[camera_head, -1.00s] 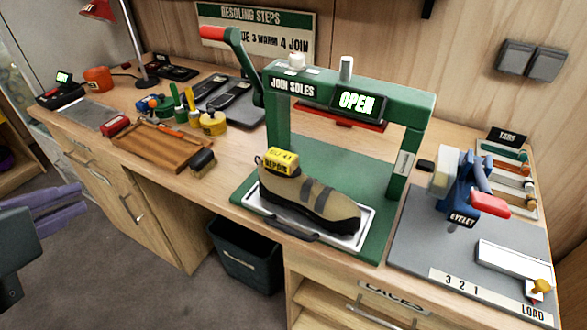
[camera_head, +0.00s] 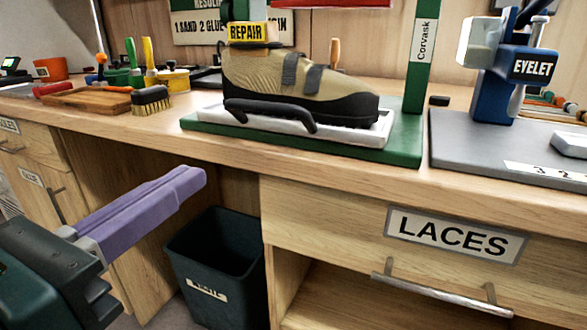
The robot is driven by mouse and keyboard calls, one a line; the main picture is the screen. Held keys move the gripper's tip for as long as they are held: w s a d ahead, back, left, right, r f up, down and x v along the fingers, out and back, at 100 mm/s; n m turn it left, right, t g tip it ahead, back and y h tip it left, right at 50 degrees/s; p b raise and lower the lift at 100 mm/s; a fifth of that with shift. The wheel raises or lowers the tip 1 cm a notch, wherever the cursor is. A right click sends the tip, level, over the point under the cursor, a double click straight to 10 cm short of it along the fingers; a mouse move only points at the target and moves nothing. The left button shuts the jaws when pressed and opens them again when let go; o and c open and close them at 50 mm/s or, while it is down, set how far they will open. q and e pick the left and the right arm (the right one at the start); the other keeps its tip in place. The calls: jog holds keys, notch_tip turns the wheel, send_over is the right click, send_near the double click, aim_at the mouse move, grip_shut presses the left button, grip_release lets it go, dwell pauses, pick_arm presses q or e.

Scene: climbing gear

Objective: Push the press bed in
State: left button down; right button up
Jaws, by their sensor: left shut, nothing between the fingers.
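The press bed (camera_head: 345,137) is a white tray on the green press base (camera_head: 403,152), and its front edge sticks out toward me. A black handle (camera_head: 270,112) runs along its front. A tan and black shoe (camera_head: 300,75) with a yellow repair tag lies on the bed. The press's upper part is cut off by the top of the view. My left gripper (camera_head: 190,180), with purple fingers, is shut and empty. It is below and left of the bed, in front of the bench edge, apart from the bed. My right gripper is out of view.
A dark bin (camera_head: 215,265) stands under the bench, below my left gripper. The laces drawer (camera_head: 455,235) has a protruding metal handle. A brush (camera_head: 151,99) and a wooden tray (camera_head: 85,97) lie left of the press. The blue eyelet tool (camera_head: 497,85) stands right.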

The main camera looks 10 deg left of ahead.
aim_at(275, 125)
pick_arm(q)
jog(key=x, duration=1.3)
jog(key=shift+d+f, duration=0.1)
jog(key=shift+f, duration=0.05)
jog(key=shift+w+d, duration=0.15)
jog(key=shift+w, duration=0.35)
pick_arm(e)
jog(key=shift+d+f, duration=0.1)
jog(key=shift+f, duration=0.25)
